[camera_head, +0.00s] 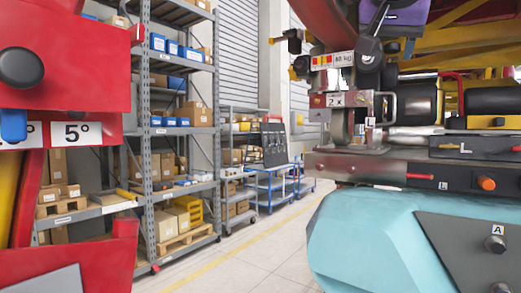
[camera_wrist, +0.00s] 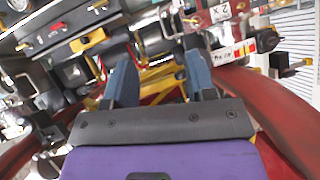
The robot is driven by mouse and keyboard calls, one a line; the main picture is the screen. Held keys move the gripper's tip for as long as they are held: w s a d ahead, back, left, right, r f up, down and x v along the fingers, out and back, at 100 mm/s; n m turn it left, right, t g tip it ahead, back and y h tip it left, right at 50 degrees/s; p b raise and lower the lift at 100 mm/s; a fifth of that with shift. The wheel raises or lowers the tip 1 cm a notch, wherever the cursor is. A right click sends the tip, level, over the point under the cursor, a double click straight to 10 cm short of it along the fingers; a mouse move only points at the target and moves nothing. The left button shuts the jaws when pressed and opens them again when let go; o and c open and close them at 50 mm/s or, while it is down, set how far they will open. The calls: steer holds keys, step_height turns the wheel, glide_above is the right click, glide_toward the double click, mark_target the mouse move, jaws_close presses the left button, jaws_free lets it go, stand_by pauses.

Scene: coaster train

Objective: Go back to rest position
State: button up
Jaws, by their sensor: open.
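In the wrist view my gripper (camera_wrist: 160,78) shows two blue-grey fingers standing apart, with a dark palm and a purple body behind them. It is open and I see nothing held between the fingers. Beyond them are a yellow bracket and red tubes, out of reach or near; the distance is hard to judge. In the head view a purple part (camera_head: 406,4), which looks like my gripper's body, shows at the top right above the machinery; the fingers are not clear there. The coaster train's metal undercarriage (camera_head: 400,160) fills the right side.
A teal rounded body (camera_head: 365,240) lies below the undercarriage. A red structure (camera_head: 70,75) with a "5°" label stands close at the left. Grey shelving (camera_head: 147,120) with boxes and blue carts (camera_head: 270,185) stand behind. The floor (camera_head: 265,240) between is clear.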

steer(key=s+d+f+n+g+y, duration=0.1)
steer(key=s+f, duration=0.4)
steer(key=f, duration=0.6)
steer(key=s+d+f+n+g+y, duration=0.2)
steer(key=s+d+f+n, duration=0.2)
steer(key=f, duration=0.8)
steer(key=s+d+f+n+g+y, duration=0.1)
steer(key=s+d+f+n+g, duration=0.1)
steer(key=s+f, duration=0.6)
step_height(320, 180, down, 4)
steer(key=shift+d+f+n+g+y, duration=0.1)
steer(key=shift+d+n+g+y, duration=0.2)
steer(key=shift+y, duration=0.1)
steer(key=shift+c, duration=0.5)
steer(key=shift+c, duration=0.3)
steer(key=shift+a, duration=0.1)
